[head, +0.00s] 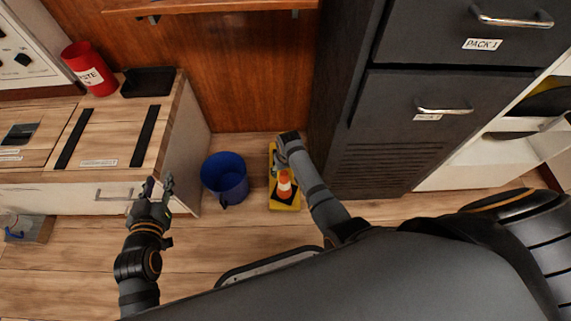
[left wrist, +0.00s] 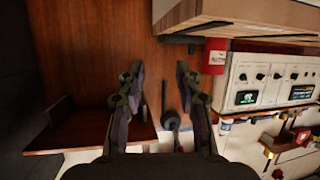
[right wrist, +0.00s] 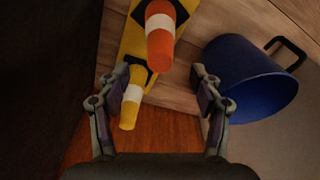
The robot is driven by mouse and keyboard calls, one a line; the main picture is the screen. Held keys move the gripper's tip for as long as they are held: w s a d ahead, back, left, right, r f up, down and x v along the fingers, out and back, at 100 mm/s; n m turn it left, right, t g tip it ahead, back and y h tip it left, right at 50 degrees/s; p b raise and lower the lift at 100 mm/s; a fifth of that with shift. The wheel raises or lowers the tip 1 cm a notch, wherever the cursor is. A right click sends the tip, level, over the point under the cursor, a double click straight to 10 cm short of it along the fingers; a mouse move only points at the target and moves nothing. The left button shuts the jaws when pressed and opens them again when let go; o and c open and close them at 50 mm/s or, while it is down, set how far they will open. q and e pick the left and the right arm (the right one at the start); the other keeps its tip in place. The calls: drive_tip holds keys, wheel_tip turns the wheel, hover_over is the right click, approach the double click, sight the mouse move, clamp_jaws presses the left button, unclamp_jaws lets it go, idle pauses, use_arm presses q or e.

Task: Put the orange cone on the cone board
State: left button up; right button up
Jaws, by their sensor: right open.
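The yellow cone board (head: 272,203) lies on the floor and also shows in the right wrist view (right wrist: 134,50). The orange cone (head: 284,181) with a white band stands over a black diamond on its near part; it also shows in the right wrist view (right wrist: 160,47). A yellow cone with a white band (right wrist: 130,105) stands close to the left finger in that view. My right gripper (right wrist: 160,72) is open above the board's far part, apart from the orange cone. My left gripper (head: 160,184) is open and empty beside the counter.
A blue bucket (head: 226,178) stands on the floor left of the board. A dark cabinet (head: 385,135) rises close on the right. The wooden counter (head: 172,108) on the left carries a red bin (head: 88,68) and a black tray (head: 148,82). Floor in front of the bucket is clear.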

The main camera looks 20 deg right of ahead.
drive_tip(key=shift+r+p, duration=0.4)
drive_tip(key=r+p, duration=0.2)
drive_tip(key=p, duration=0.1)
drive_tip(key=shift+s+r, duration=0.25)
drive_tip(key=shift+r, duration=0.15)
use_arm(q)
drive_tip(key=s+f+g, duration=1)
drive_tip(key=s+f, duration=0.1)
drive_tip(key=s, duration=0.3)
drive_tip(key=shift+s+d+f, duration=0.25)
drive_tip(key=shift+s+f, duration=0.05)
drive_tip(key=shift+s, duration=0.05)
use_arm(e)
drive_tip(key=shift+s+d+f, duration=0.15)
drive_tip(key=shift+s+d, duration=0.05)
drive_tip(key=shift+s, duration=0.05)
drive_tip(key=s+d+r, duration=0.1)
drive_tip(key=s+r, duration=0.2)
drive_tip(key=s, duration=0.3)
drive_tip(key=s+d+r+t, duration=0.1)
drive_tip(key=s+d+r, duration=0.1)
drive_tip(key=s, duration=0.5)
drive_tip(key=s+d+r+t+y, duration=0.1)
drive_tip(key=s+d+r, duration=0.1)
drive_tip(key=s+r, duration=0.2)
drive_tip(key=s, duration=0.3)
drive_tip(key=shift+d+r+m, duration=0.15)
drive_tip(key=shift+r+m, duration=0.1)
drive_tip(key=shift+m, duration=0.15)
